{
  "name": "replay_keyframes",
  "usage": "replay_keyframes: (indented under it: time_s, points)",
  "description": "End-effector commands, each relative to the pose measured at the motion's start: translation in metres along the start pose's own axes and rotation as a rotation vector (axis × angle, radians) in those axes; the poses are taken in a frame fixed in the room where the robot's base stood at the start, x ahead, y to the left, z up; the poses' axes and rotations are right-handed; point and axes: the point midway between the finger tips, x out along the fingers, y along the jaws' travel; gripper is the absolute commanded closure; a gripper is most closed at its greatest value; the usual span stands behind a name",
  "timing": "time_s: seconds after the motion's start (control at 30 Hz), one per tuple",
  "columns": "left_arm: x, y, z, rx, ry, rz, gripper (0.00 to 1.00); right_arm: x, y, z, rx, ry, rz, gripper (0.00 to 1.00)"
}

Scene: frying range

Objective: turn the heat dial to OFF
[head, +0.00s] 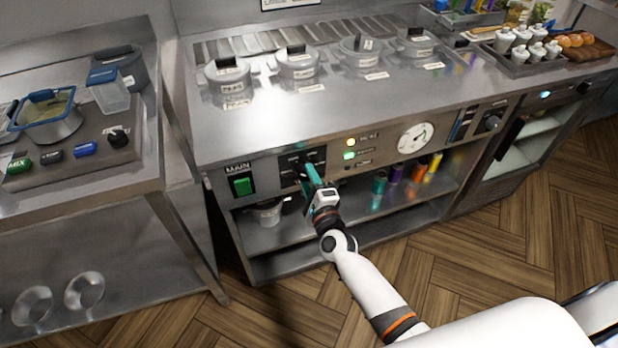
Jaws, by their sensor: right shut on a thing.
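The heat dial (302,162) is a small dark knob on a black plate on the range's front panel, right of the green MAIN switch. My right gripper (307,175), with teal fingers, is at this plate and shut on the dial. The fingers cover most of the dial, so its pointer and setting cannot be read. Right of it, a yellow and a green lamp (349,155) are lit on the panel. My left gripper is not in view.
The green MAIN switch (242,186) is close on the left of my right gripper. A round gauge (415,138) is to the right. Several lidded pots stand on the range top (290,115). Below the panel, an open shelf (330,225) holds a small pot and coloured cups.

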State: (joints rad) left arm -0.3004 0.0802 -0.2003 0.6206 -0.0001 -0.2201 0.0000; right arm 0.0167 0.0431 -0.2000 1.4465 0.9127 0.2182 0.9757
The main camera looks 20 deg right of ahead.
Motion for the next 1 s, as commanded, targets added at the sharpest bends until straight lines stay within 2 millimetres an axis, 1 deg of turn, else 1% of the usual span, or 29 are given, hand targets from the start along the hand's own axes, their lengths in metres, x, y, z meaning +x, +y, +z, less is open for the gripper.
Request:
replay_keyframes:
  time_s: [0.3,0.6,0.8,1.0]
  points:
    - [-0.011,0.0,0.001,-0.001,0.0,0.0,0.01,0.0,0.001,0.0,-0.3,0.008,-0.002,0.8]
    - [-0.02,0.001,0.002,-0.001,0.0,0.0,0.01,0.0,0.0,0.0,-0.546,0.016,-0.003,0.8]
    - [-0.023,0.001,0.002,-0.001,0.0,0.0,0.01,0.0,0.0,0.0,-0.66,0.019,-0.003,0.8]
    - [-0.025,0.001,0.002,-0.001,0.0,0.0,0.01,0.0,-0.001,0.0,-0.725,0.02,-0.003,0.8]
